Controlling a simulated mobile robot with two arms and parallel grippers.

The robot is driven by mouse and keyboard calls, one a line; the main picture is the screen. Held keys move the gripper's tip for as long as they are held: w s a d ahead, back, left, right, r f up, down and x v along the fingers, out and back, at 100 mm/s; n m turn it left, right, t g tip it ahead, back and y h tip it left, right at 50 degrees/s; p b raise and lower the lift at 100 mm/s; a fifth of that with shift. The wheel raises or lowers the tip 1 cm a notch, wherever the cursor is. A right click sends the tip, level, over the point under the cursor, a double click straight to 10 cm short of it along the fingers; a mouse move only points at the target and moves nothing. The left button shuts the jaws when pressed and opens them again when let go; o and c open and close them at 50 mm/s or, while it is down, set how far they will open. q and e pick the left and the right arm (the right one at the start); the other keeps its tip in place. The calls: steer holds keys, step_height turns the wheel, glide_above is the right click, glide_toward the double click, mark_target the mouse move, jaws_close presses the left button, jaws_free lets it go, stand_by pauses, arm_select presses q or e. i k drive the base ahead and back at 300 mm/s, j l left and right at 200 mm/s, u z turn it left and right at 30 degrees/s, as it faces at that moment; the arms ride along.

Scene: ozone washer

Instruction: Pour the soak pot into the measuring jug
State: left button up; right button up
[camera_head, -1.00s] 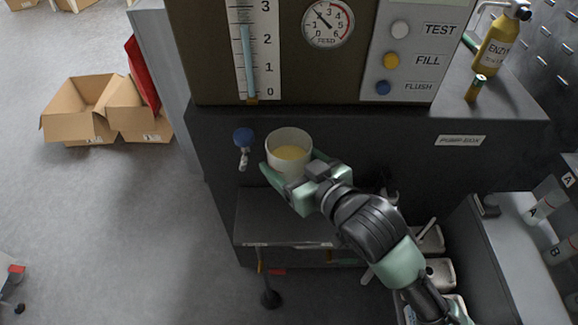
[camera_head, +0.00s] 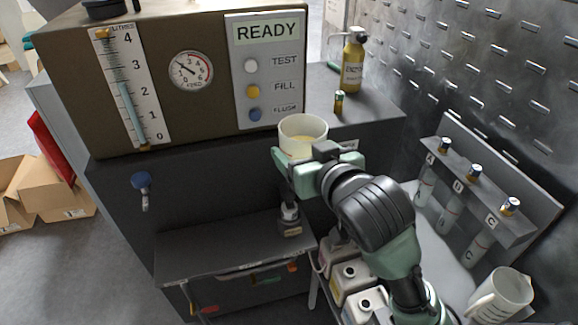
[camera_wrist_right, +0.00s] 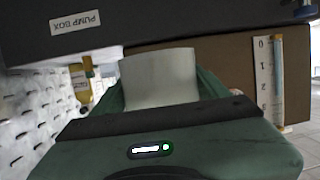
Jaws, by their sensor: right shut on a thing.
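The soak pot (camera_head: 303,127) is a white round pot with some yellowish liquid inside. It is upright or nearly so, held in front of the pump box in the head view. My right gripper (camera_head: 300,160) is shut on it, its fingers around the pot's side. The pot's pale wall (camera_wrist_right: 160,78) also shows between the fingers in the right wrist view. The measuring jug (camera_head: 503,296) is a white jug with marks on its side, at the lower right of the head view, apart from the pot. My left gripper is not in view.
The washer panel (camera_head: 265,75) reads READY. Below it is a dark shelf (camera_head: 225,248) with a small bottle (camera_head: 290,218). Several white containers (camera_head: 350,275) sit beneath my right arm. Tubes A, B and C hang on a rack (camera_head: 480,190) at right. An enzyme bottle (camera_head: 353,62) stands behind.

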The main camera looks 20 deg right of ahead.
mark_target(505, 293)
steer(key=z, duration=0.4)
steer(key=j+z, duration=0.15)
steer(key=z, duration=0.3)
steer(key=j+z, duration=0.1)
steer(key=z, duration=0.3)
steer(key=j+z, duration=0.1)
steer(key=z, duration=0.3)
steer(key=j+z, duration=0.1)
steer(key=z, duration=0.35)
steer(key=j+z, duration=0.1)
steer(key=z, duration=0.3)
